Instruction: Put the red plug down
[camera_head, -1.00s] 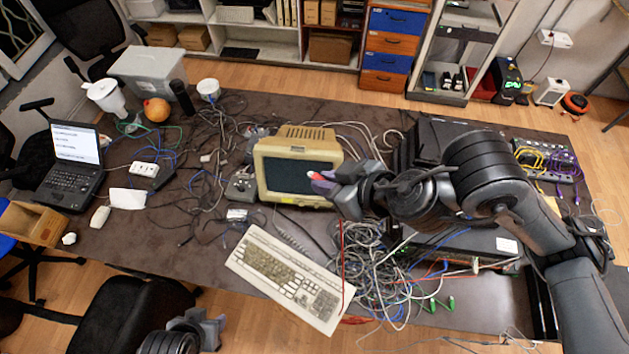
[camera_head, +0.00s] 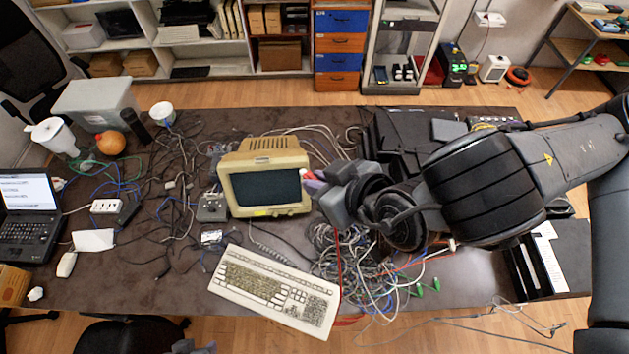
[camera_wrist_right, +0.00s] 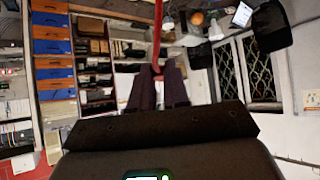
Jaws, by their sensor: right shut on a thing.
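My right gripper (camera_head: 312,183) is at the right edge of the beige monitor in the head view, with its fingertips pointing left. It is shut on the red plug (camera_wrist_right: 157,69), which shows as a small red piece between the dark fingers in the right wrist view. A red cable (camera_wrist_right: 158,35) runs from it to the top of that view. In the head view a small pale and red tip (camera_head: 303,173) shows at the fingertips, and a red cable hangs below the gripper. A small part of my left gripper (camera_head: 185,347) shows at the bottom edge; its fingers cannot be made out.
The beige monitor (camera_head: 265,186) stands behind a keyboard (camera_head: 275,290). A heap of tangled cables (camera_head: 365,270) lies below the right gripper. Black equipment (camera_head: 400,135) stands behind the right arm. Bare dark tabletop (camera_head: 130,265) shows left of the keyboard.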

